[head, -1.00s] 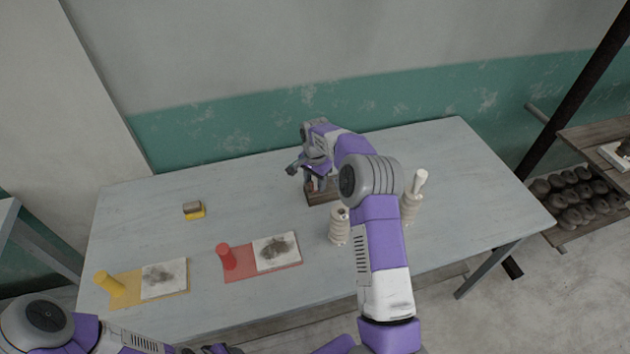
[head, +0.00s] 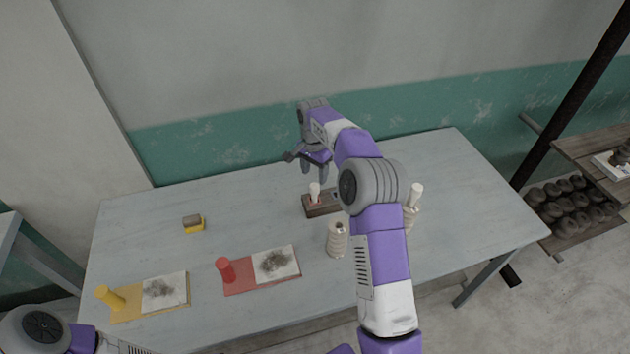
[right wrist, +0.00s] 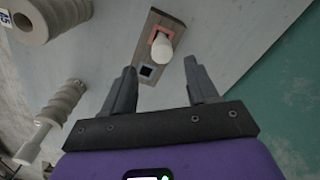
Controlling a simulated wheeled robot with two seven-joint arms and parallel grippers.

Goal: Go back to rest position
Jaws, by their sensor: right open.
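My right gripper (head: 316,168) is open and empty above the wooden block (head: 310,211) at the middle of the table. A white rounded peg (head: 315,191) stands upright in the block's red-edged socket. In the right wrist view, the open fingers (right wrist: 160,72) are apart from the peg (right wrist: 162,48). A dark, blue-edged socket (right wrist: 147,72) beside it on the block (right wrist: 150,22) looks empty. My left arm shows at the lower left of the head view; its gripper is out of view.
A ribbed cream piece (head: 337,240) stands front of the block; another with a white top (head: 411,215) stands right. A yellow-brown sponge (head: 194,225), red mat (head: 240,287) and yellow mat (head: 128,312) lie left, with cylinders and smudged white sheets. The back left is clear.

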